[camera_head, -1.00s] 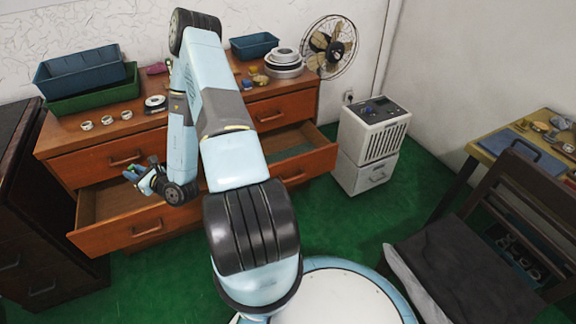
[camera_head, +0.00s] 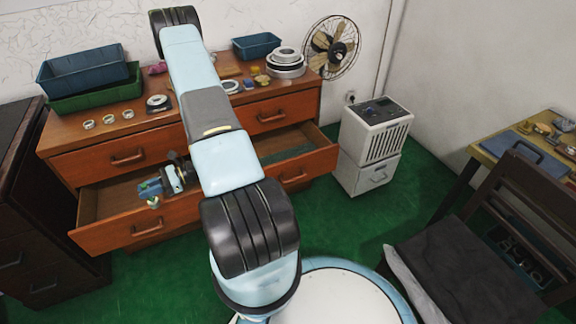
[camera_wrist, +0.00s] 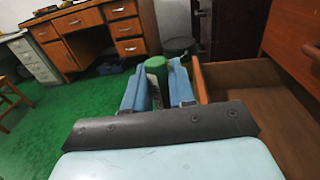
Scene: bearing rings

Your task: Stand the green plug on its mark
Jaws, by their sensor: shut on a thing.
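The green plug (camera_wrist: 156,65) stands between the two blue fingers of my gripper (camera_wrist: 158,88) in the wrist view, and the gripper is shut on it. In the head view my gripper (camera_head: 151,189) is at the open left drawer (camera_head: 105,206), near its front edge. A small green end of the plug (camera_head: 154,203) shows at the fingertips there. The wrist view shows the drawer's wooden inside (camera_wrist: 245,88) to the right of the fingers. The plug's lower part is hidden by the fingers and the wrist. I cannot make out its mark in either view.
Several small rings (camera_head: 108,119) lie on the dresser top (camera_head: 70,128), with blue and green trays (camera_head: 82,72) behind. A second open drawer (camera_head: 308,158) is to the right, beside a white cabinet unit (camera_head: 366,150).

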